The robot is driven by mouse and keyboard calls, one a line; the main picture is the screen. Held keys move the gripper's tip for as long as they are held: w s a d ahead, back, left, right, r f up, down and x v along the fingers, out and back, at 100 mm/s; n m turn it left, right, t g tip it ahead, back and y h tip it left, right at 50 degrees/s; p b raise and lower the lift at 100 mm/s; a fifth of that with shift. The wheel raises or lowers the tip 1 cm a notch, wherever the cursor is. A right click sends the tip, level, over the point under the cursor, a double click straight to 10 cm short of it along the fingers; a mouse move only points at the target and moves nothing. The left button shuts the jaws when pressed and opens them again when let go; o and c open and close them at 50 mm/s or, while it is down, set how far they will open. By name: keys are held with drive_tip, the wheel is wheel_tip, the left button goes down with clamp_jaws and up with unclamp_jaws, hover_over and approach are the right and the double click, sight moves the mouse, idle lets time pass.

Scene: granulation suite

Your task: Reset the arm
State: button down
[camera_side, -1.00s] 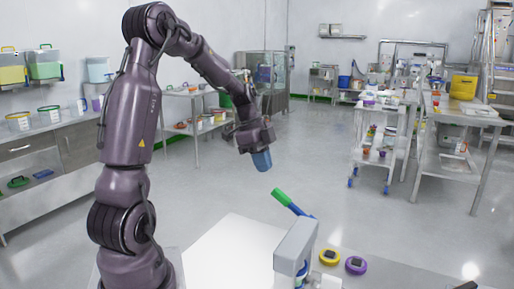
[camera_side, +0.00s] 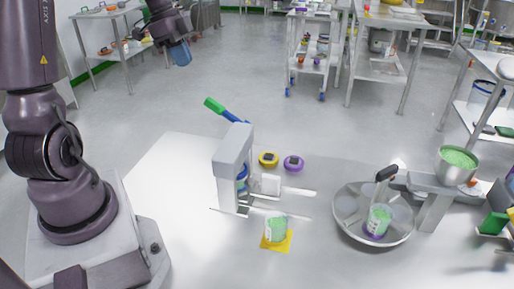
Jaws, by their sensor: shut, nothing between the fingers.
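My gripper (camera_side: 180,52) is at the upper left, raised at the end of my dark purple arm and pointing down. Its blue end is closed, with nothing seen held in it. It hangs well clear of the white work table (camera_side: 165,180) and touches nothing. The fingertips are small in this view, so their detail is hard to make out.
A grey press-like device (camera_side: 233,160) with a green-tipped lever stands mid-table. A green-filled cup (camera_side: 276,228) sits on a yellow square. Right are a round metal pan (camera_side: 350,225) and a green-filled bowl (camera_side: 458,160).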

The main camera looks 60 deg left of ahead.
drive_tip(key=s+d+r+n+t+y, duration=0.1)
drive_tip(key=s+d+r+n, duration=0.1)
drive_tip(key=d, duration=0.6)
drive_tip(key=s+d+r+n+t+y, duration=0.1)
drive_tip(key=s+d+n, duration=0.2)
drive_tip(key=d, duration=0.5)
drive_tip(key=s+d+r+n+t, duration=0.1)
drive_tip(key=s+d+r+n, duration=0.1)
drive_tip(key=d, duration=0.6)
drive_tip(key=shift+s+d+r+n+y, duration=0.3)
drive_tip(key=shift+s+n+y, duration=0.15)
drive_tip(key=shift+s, duration=0.45)
